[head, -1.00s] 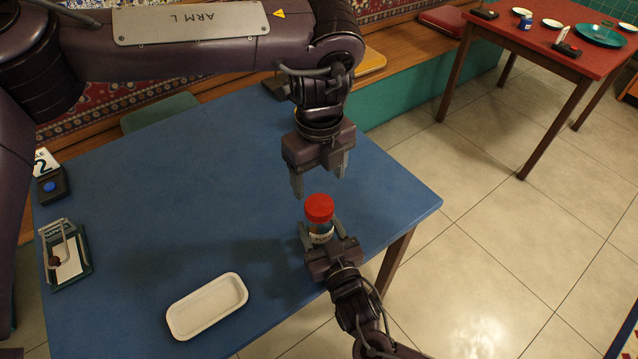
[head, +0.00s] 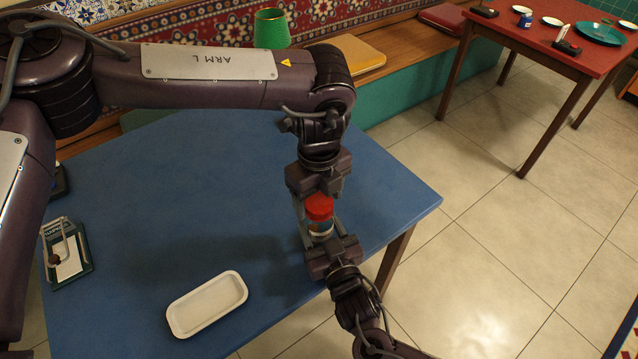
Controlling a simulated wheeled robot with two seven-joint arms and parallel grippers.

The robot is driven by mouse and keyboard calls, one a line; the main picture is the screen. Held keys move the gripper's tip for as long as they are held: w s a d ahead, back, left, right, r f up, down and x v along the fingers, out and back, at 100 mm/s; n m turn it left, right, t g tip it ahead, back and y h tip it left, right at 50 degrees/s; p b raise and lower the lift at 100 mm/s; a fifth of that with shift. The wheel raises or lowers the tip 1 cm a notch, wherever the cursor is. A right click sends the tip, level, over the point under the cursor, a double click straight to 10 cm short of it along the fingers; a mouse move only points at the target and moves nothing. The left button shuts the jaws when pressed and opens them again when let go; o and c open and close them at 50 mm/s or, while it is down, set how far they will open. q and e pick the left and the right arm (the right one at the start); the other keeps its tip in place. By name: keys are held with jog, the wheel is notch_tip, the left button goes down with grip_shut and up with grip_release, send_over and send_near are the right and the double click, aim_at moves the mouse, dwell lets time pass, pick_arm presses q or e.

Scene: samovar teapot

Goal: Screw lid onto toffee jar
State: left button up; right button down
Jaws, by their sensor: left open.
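The toffee jar (head: 320,228) is a small jar with a pale label, near the table's right front edge. The red lid (head: 319,206) sits on its top; whether it is tight cannot be told. My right gripper (head: 322,236) comes from below in the head view, with its fingers on both sides of the jar, apparently shut on it. My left gripper (head: 318,200) is open just above and behind the lid, one finger reaching down along the lid's left side. Contact with the lid cannot be told.
The blue table (head: 190,200) is mostly clear. A green cup-shaped object (head: 271,29) shows behind my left arm. A red table (head: 560,45) stands apart at the back right.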

pick_arm(q)
jog(key=shift+f, duration=0.25)
jog(key=c, duration=1)
jog(key=o, duration=1.2)
jog(key=shift+c, duration=0.2)
notch_tip(320, 180, up, 12)
